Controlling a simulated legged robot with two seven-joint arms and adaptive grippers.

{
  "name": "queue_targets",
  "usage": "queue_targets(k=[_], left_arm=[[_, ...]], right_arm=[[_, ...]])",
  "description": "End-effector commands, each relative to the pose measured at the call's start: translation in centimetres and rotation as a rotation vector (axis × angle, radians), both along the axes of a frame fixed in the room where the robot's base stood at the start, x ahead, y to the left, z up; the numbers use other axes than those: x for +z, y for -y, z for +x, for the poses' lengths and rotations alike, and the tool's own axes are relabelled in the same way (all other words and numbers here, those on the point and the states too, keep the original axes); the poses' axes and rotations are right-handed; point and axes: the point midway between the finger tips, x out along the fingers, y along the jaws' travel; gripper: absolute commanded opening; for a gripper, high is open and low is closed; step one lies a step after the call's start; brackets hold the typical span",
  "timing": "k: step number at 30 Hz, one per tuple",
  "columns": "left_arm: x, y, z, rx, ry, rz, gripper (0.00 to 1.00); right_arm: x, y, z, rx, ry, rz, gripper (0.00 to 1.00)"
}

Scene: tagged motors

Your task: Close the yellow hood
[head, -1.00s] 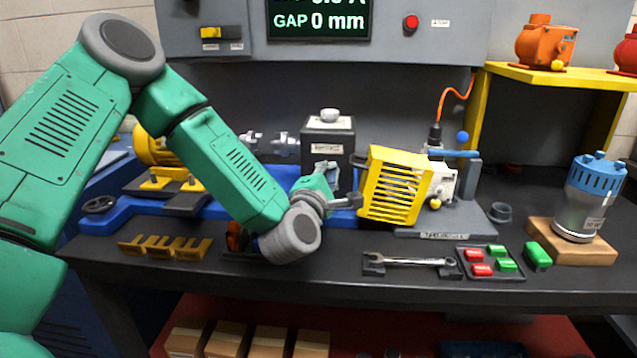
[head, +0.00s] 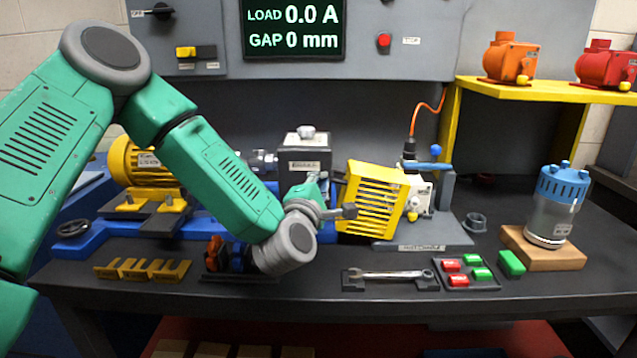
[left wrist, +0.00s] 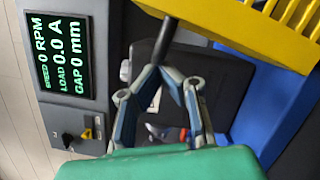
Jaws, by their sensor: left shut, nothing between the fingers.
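The yellow slatted hood (head: 374,199) stands tilted at the middle of the bench, right of the dark coupling block. A short dark rod with a knob (head: 349,211) shows at its left side. In the left wrist view the hood (left wrist: 262,30) fills the upper right, and a dark rod (left wrist: 164,38) hangs below its edge. My left gripper (head: 327,197) is at the hood's left side, partly hidden by my own wrist. In the left wrist view its fingers (left wrist: 166,74) are shut and empty, close to the rod's lower end; contact is unclear. My right gripper is not in view.
A yellow motor (head: 130,160) sits on the blue base at left. A wrench (head: 390,275), a tray of red and green pieces (head: 467,287) and a blue-topped motor (head: 556,205) on a wooden block stand to the right. A yellow shelf (head: 540,90) is at the back right.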

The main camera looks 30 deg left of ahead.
Motion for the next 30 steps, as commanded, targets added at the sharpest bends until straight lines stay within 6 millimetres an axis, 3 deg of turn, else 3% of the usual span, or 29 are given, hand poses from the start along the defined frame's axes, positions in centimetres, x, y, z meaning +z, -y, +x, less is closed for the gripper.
queue_targets(k=[13,21,30], left_arm=[[3.3,2.6,1.6,-0.007,-0.099,0.166,0.00],[5.8,6.6,4.0,-0.007,-0.234,0.385,0.00],[7.1,11.3,6.9,-0.006,-0.384,0.628,0.00]], right_arm=[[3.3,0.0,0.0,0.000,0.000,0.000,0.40],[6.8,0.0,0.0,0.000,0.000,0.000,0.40],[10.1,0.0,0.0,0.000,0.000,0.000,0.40]])
